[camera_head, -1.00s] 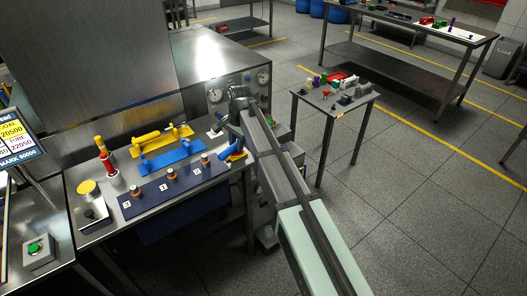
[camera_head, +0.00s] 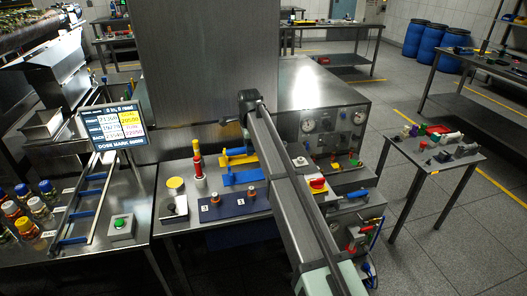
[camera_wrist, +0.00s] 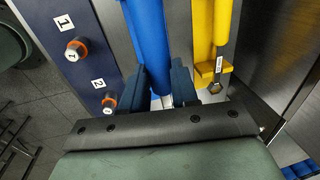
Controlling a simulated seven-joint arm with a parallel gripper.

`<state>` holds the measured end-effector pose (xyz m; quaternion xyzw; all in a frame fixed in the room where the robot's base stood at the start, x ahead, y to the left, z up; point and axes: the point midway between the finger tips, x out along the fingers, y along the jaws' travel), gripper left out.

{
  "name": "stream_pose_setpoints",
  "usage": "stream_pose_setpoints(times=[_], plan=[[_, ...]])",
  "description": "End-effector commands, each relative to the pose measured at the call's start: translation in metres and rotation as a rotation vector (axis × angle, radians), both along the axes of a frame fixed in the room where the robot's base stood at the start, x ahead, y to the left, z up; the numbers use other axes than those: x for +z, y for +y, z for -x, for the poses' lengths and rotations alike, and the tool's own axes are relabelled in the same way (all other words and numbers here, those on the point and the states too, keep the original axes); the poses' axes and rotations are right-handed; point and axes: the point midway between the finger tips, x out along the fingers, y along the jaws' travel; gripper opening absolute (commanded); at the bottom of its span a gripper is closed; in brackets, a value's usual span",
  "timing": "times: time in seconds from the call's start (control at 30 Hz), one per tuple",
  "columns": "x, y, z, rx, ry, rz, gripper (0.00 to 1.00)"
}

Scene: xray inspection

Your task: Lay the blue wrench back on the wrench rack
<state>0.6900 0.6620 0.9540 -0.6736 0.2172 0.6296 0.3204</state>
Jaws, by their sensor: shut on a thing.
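My gripper (camera_wrist: 160,82) is shut on the blue wrench (camera_wrist: 147,32), whose long round handle runs up between the two dark fingers in the wrist view. A pale patch shows between the fingers near the palm. The blue wrench rack (camera_head: 241,178) lies on the bench in the head view, between the yellow rack and the dark numbered panel.
A yellow wrench (camera_wrist: 222,25) rests on its yellow rack (camera_wrist: 206,74), close right of my fingers in the wrist view. The dark panel (camera_wrist: 85,65) with numbered posts lies to the left. A red-and-white cylinder (camera_head: 198,165) stands beside the racks. A steel wall (camera_head: 205,75) rises behind.

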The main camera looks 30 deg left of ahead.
Motion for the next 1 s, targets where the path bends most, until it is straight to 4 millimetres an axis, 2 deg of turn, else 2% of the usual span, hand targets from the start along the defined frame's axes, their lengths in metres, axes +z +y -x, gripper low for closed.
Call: stream_pose_setpoints(times=[0.57, 0.77, 1.0], plan=[[-0.001, 0.003, 0.002, -0.004, -0.001, 0.000, 0.00], [-0.010, 0.003, 0.002, -0.003, -0.001, 0.000, 0.00], [-0.031, 0.003, 0.002, -0.003, 0.000, 0.000, 0.00]])
